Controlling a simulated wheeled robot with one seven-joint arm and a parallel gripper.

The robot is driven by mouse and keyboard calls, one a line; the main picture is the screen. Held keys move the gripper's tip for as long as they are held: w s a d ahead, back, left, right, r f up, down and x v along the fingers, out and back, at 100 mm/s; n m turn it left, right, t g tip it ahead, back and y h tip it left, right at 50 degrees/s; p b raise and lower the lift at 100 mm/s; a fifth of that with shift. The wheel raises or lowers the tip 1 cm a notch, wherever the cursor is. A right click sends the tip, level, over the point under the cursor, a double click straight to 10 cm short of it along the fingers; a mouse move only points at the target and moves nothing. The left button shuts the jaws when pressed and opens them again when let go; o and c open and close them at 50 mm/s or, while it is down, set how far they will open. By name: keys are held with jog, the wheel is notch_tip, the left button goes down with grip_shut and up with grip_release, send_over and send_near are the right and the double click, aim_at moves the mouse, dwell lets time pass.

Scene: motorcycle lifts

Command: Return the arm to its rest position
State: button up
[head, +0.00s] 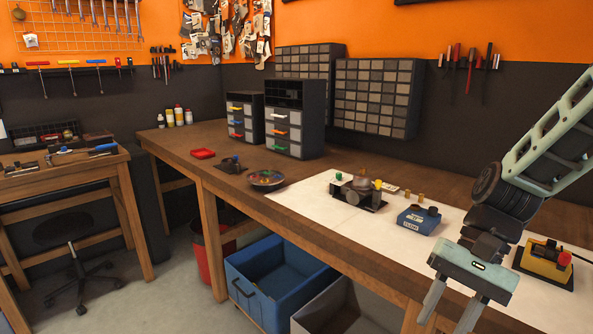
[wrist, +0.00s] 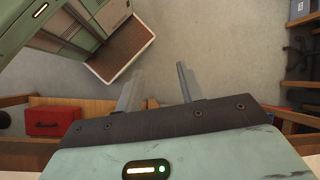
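My gripper (head: 449,310) hangs at the right of the head view, in front of the workbench's front edge. Its two fingers point down and stand apart, with nothing between them. In the wrist view my gripper (wrist: 157,88) also shows both fingers apart, with bare grey floor behind them. My arm comes down from the upper right of the head view, bent at the wrist. No held object shows in either view.
The workbench (head: 236,182) runs along the wall. On its white mat (head: 316,206) are a blue box (head: 418,220), a yellow device (head: 545,262) close to my gripper, and a dark-based part (head: 359,192). A blue bin (head: 275,280) stands below. A red box (wrist: 52,121) shows in the wrist view.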

jog(key=s+a+r+n+t+h, duration=0.1)
jog(key=s+a+n+t+h, duration=0.2)
jog(key=s+a+n, duration=0.7)
jog(key=n+h, duration=0.2)
jog(key=n, duration=0.1)
jog(key=shift+s+a+r+n+t, duration=0.2)
jog(key=shift+s+a+n+t, duration=0.1)
jog(key=shift+n, duration=0.1)
jog(key=shift+w+d, duration=0.1)
jog(key=shift+d, duration=0.1)
